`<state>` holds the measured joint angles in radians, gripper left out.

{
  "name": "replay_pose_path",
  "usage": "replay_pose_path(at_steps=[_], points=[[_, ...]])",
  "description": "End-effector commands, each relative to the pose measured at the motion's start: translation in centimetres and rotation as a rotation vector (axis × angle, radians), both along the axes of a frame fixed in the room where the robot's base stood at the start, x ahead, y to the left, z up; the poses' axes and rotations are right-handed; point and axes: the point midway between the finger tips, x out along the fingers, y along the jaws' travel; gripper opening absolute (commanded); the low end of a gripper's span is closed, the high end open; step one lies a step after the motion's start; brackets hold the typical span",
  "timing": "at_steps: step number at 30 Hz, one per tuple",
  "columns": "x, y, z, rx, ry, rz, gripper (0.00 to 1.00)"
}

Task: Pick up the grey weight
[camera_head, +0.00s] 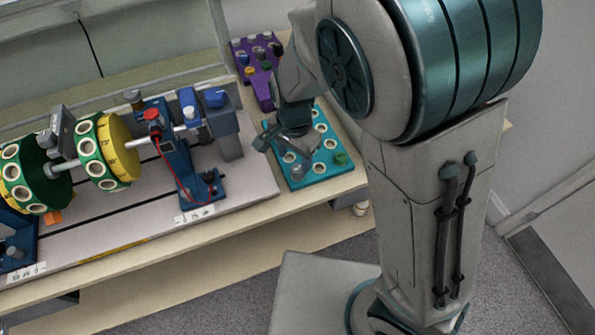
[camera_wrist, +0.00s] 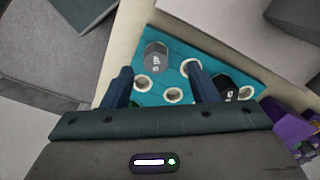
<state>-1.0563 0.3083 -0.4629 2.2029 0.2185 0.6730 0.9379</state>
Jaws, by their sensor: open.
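The grey weight (camera_wrist: 156,57), a faceted block with a pale mark, stands on the teal tray (camera_wrist: 214,66) in the wrist view. My gripper (camera_wrist: 158,70) is open, with one blue finger on each side of the line to the weight. The weight lies between and a little beyond the fingertips, with no clear contact. In the head view my gripper (camera_head: 280,150) hangs over the left side of the teal tray (camera_head: 314,180).
A black weight (camera_wrist: 231,84) sits right of the right finger, among several empty ringed holes. A green weight (camera_head: 340,158) is at the tray's right edge. A purple tray (camera_head: 262,91) stands behind. The shaft rig with green discs (camera_head: 107,174) fills the left.

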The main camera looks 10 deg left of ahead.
Motion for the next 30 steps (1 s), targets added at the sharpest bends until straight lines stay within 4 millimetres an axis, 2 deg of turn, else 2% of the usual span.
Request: replay_pose_path(at_steps=[5,13,23,28,30], points=[[0.0,-0.2,-1.2,-0.001,0.002,-0.002,0.54],[0.2,-0.7,-5.1,-0.001,0.002,-0.001,0.54],[0.2,-0.7,-5.7,0.0,0.0,0.0,0.54],[0.2,-0.7,-5.6,0.0,0.0,0.0,0.06],[0.2,-0.7,-5.6,0.0,0.0,0.0,0.06]])
